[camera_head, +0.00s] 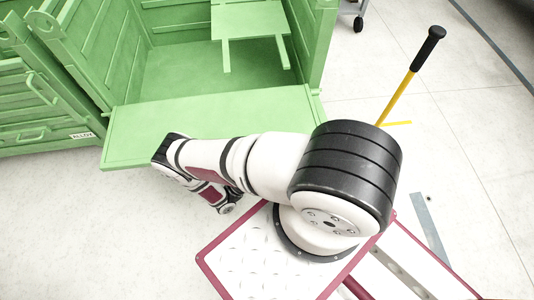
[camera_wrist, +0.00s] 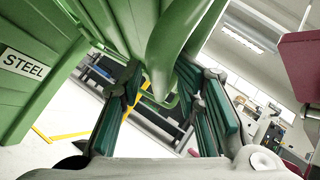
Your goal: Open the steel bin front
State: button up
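In the head view, the steel bin front (camera_head: 205,122) is a green panel swung down and outward from the open green bin (camera_head: 185,72). In the wrist view, the STEEL label (camera_wrist: 24,64) is at the left on the green panel (camera_wrist: 50,95). A curved green handle (camera_wrist: 172,48) runs between the fingers of my gripper (camera_wrist: 158,90). The fingers are apart, one on each side of the handle. I cannot tell whether either touches it. In the head view my arm reaches to the panel's outer edge, and the fingertips are hidden.
Another green bin (camera_head: 35,100) with a shut front and its own label stands at the left. A yellow bar with a black grip (camera_head: 400,90) stands at the right. The floor in front of the bins is clear.

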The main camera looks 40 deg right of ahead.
notch_tip(320, 180, up, 10)
jog(key=shift+r, duration=0.1)
dwell(0.5)
